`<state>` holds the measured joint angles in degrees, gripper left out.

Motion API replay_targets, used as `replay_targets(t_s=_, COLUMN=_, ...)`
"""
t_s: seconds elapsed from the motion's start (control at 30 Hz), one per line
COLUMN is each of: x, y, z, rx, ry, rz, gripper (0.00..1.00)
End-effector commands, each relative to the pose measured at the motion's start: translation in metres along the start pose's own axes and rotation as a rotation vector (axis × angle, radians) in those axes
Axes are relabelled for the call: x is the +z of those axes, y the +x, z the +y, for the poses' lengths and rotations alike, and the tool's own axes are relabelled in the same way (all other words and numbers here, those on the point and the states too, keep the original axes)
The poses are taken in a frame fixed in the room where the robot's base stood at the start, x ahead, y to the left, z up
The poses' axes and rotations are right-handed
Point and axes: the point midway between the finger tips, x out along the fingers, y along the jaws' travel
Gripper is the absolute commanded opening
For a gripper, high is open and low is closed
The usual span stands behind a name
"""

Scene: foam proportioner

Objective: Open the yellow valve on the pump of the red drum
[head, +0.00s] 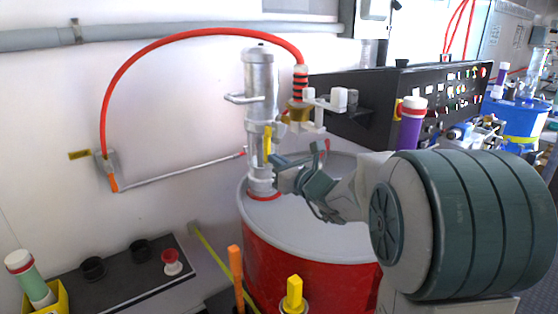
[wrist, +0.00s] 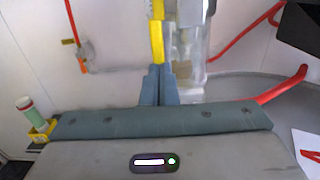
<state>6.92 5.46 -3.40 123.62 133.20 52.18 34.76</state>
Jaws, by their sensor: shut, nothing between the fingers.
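The red drum (head: 315,262) stands in the middle of the head view with a grey lid. A silvery pump (head: 260,85) rises from the lid. The yellow valve handle (head: 267,141) hangs upright on the front of the pump. In the wrist view, the yellow handle (wrist: 157,42) shows just beyond the fingertips. My gripper (head: 274,161) is shut and empty, beside the lower end of the handle. The shut fingers (wrist: 158,70) line up with the handle's lower end in the wrist view. I cannot tell whether they touch it.
A red hose (head: 180,39) arches from the pump to the wall. A black control panel (head: 375,105) stands behind, right of the pump. A purple bottle (head: 411,124) stands near my arm. Orange (head: 236,265) and yellow (head: 294,292) handles stand in front of the drum.

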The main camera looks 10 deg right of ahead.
Motion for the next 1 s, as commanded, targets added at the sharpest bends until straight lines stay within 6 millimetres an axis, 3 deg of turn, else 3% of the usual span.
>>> replay_targets(t_s=0.17, x=-0.001, y=-0.024, z=0.000, rx=0.004, ry=-0.001, rz=-0.004, gripper=0.00)
replay_targets(t_s=0.5, x=0.003, y=-0.099, z=-0.006, rx=-0.007, ry=-0.001, rz=-0.002, gripper=0.00)
replay_targets(t_s=0.77, x=0.003, y=-0.123, z=-0.002, rx=0.005, ry=-0.009, rz=0.005, gripper=0.00)
replay_targets(t_s=0.87, x=0.002, y=-0.124, z=0.013, rx=0.057, ry=-0.067, rz=0.038, gripper=0.00)
replay_targets(t_s=1.0, x=-0.008, y=-0.127, z=0.056, rx=0.219, ry=-0.258, rz=0.134, gripper=0.00)
